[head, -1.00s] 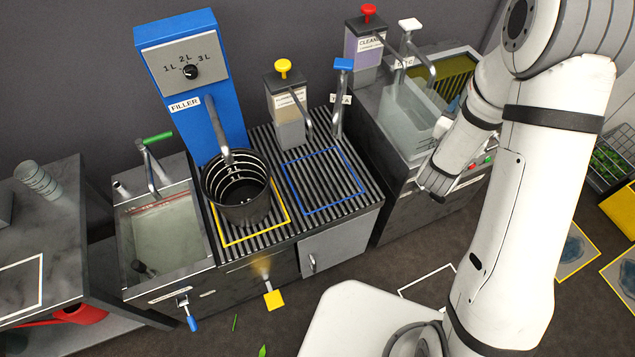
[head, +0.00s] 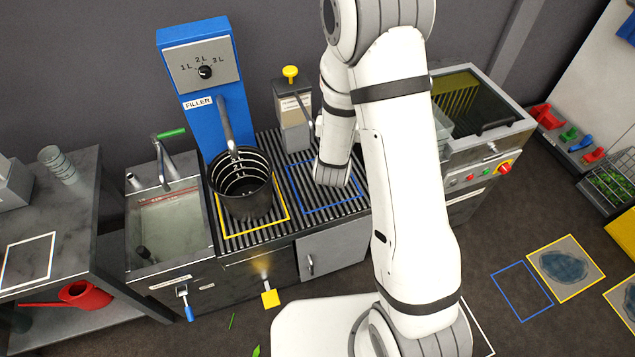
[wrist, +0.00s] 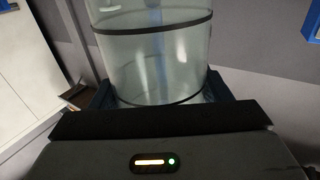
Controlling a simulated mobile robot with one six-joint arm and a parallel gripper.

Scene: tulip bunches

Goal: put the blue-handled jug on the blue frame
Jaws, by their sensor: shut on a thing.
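A clear jug with dark bands (wrist: 155,60) stands between the jaws of my gripper (wrist: 160,92) in the wrist view, and the gripper is shut on it. A faint blue upright strip shows through or behind the jug; I cannot tell if it is the handle. A blue frame (head: 330,206) is marked on the slatted top, right of the yellow frame, partly covered by my arm. Another blue frame (head: 507,297) lies on the floor at the right.
A black pot (head: 243,190) stands in the yellow frame (head: 255,229) under the blue filler (head: 200,85). A sink (head: 168,225) is at left. A machine with a red knob (head: 504,168) is at right.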

